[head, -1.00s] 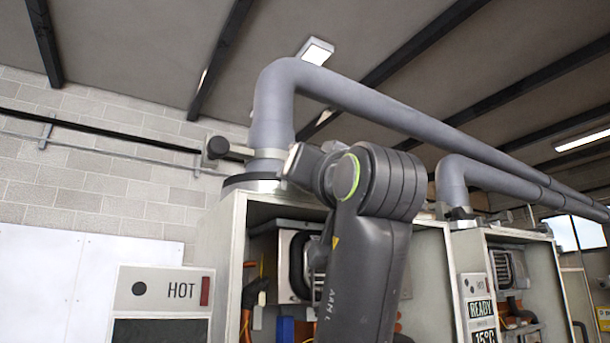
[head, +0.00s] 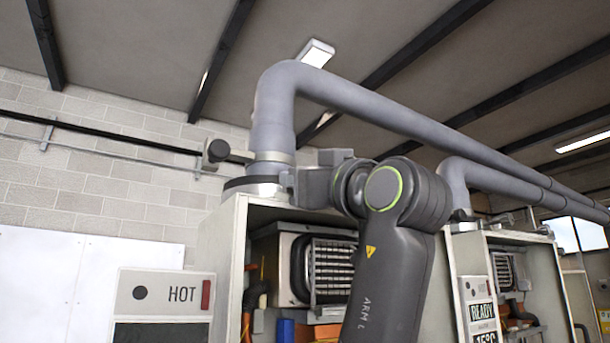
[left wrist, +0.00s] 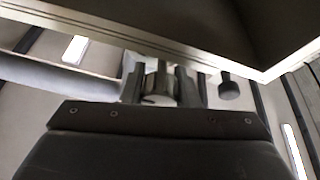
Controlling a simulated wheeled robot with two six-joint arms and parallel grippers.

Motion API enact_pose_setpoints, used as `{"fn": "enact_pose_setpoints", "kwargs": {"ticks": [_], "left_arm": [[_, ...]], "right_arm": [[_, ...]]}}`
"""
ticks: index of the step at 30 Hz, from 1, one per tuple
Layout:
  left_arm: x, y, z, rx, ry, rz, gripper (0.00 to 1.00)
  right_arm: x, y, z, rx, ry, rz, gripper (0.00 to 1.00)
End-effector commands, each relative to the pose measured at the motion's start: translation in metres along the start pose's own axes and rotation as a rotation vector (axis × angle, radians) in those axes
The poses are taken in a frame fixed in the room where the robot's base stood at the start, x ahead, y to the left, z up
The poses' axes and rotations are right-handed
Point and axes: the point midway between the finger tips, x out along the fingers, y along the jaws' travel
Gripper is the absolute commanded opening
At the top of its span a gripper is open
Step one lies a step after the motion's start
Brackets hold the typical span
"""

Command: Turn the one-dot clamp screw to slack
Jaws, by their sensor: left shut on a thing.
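A grey flue pipe (head: 272,110) rises from the top of the open heater cabinet, with a pale clamp collar (head: 262,186) at its foot. My left gripper (head: 289,180) reaches in from the right at the collar. In the left wrist view its two fingers (left wrist: 160,86) are shut on a short round grey screw head (left wrist: 158,84), one finger on each side. A second dark knob (left wrist: 228,88) stands apart to the right. A dark round knob (head: 216,150) sticks out left of the pipe in the head view. No dot marks are readable. My right gripper is not in view.
The cabinet's top edge (left wrist: 120,35) runs close to the fingers in the left wrist view. A second heater (head: 510,265) with a READY display stands to the right. A HOT panel (head: 165,292) is at lower left. A long pipe (head: 400,115) runs overhead.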

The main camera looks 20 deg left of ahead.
Motion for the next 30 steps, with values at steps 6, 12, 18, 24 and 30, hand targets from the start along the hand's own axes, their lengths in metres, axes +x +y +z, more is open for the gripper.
{"fn": "enact_pose_setpoints", "kwargs": {"ticks": [6, 12, 18, 24, 30], "left_arm": [[0.0002, 0.0, -0.0004, -0.075, 0.003, -0.031, 0.05], [0.0, -0.0001, -0.0001, -0.101, 0.004, -0.041, 0.05], [0.0, -0.0002, 0.0, -0.103, 0.004, -0.041, 0.05], [0.0, -0.0003, -0.0001, -0.102, 0.004, -0.041, 0.34], [0.0, -0.0005, -0.0001, -0.101, 0.004, -0.042, 0.5]], "right_arm": [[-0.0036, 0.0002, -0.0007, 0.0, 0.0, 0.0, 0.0], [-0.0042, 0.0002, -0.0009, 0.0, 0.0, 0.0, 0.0], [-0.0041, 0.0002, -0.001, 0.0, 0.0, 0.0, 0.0], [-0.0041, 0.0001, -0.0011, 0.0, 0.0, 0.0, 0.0], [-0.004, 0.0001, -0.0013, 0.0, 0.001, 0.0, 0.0]]}}
